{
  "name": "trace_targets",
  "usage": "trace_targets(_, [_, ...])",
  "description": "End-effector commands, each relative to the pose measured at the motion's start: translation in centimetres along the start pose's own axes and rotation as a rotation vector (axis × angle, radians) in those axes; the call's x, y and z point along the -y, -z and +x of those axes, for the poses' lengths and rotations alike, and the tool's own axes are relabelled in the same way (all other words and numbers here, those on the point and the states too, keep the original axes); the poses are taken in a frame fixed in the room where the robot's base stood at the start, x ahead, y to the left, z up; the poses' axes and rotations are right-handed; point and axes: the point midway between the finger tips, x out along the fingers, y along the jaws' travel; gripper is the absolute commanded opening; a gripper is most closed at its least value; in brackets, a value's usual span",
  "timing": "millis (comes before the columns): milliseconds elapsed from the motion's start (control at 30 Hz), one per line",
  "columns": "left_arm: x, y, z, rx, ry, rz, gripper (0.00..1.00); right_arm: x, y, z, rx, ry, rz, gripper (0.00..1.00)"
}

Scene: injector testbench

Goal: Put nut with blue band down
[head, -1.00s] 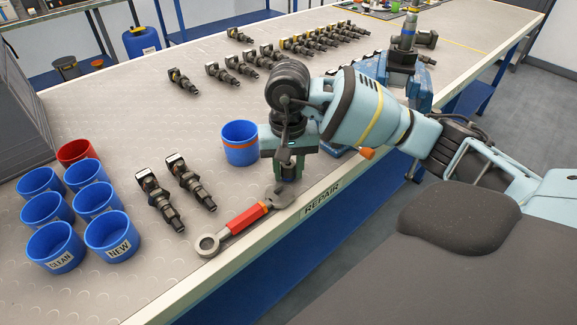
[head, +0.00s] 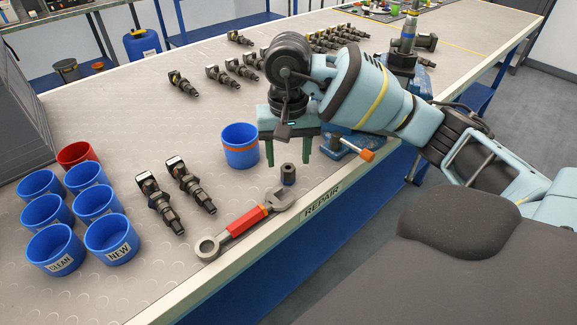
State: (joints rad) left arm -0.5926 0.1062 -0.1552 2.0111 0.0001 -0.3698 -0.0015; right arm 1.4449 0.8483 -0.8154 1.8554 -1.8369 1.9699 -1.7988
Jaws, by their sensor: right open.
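A small dark nut (head: 288,174) stands upright on the bench near its front edge, just above the jaw end of the red-handled wrench. It is too small to make out a blue band on it. My right gripper (head: 289,157) is open above and behind the nut, its two green fingers spread apart with nothing between them. The nut looks free of both fingers. My left gripper does not show.
A blue cup with an orange band (head: 240,146) stands close left of the right gripper. The wrench (head: 245,221) lies in front. Two injectors (head: 190,185), several blue cups (head: 55,248) and a red cup (head: 77,154) are to the left. A blue vise (head: 345,142) is at right.

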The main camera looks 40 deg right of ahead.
Motion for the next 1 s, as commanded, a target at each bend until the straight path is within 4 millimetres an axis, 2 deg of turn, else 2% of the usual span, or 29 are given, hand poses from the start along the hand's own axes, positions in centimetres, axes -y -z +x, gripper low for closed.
trace_targets(100, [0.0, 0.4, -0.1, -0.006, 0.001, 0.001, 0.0, 0.0, 0.1, -2.8, -0.006, 0.003, 0.001, 0.54])
trace_targets(200, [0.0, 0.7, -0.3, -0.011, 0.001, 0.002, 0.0, 0.0, 0.0, -4.6, -0.006, 0.002, 0.0, 0.54])
trace_targets(400, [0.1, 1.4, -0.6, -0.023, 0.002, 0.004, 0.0, 0.0, 0.0, -6.7, -0.003, 0.002, 0.0, 0.54])
trace_targets(1000, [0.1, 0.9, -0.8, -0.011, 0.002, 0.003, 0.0, 0.0, 0.0, -7.0, 0.001, 0.0, 0.0, 0.54])
